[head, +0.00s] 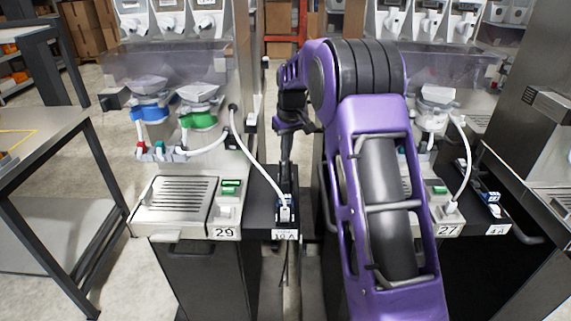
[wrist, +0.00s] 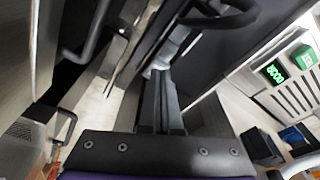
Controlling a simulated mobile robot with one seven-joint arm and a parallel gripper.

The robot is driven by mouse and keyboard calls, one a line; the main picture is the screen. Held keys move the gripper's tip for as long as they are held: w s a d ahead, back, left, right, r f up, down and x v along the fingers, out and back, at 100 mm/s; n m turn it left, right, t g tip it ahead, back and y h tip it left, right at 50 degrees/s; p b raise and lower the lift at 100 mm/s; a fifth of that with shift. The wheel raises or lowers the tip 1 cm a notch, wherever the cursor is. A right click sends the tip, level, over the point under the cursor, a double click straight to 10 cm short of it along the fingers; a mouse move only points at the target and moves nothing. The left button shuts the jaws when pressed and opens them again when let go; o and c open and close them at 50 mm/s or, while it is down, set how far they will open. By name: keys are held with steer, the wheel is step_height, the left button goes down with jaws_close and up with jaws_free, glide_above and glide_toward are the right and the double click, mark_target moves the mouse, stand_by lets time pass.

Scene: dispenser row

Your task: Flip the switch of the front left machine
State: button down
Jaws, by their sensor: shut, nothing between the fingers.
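The left machine (head: 190,225), labelled 29, stands at the left front in the head view. A small green display (head: 230,184) is on its front panel, with pale controls below it. The wrist view shows a green-digit display (wrist: 275,72) beside a green switch-like block (wrist: 304,57) at the right; I cannot tell which machine they belong to. My gripper (head: 287,183) points down over the dark side unit right of machine 29. Its fingers (wrist: 159,74) are together and empty. In the wrist view they are left of the display and apart from it.
A white hose (head: 254,163) arcs to the side unit labelled 10 A (head: 260,215). Machine 27 (head: 449,228) stands at the right, partly behind my purple arm. A metal table (head: 50,135) is at the left. A narrow gap separates the machines.

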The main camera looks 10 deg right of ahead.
mark_target(286, 164)
steer(key=shift+f+b, duration=0.35)
steer(key=shift+f, duration=0.4)
stand_by(0.3)
step_height(286, 164, up, 5)
steer(key=p, duration=0.4)
steer(key=shift+r, duration=1)
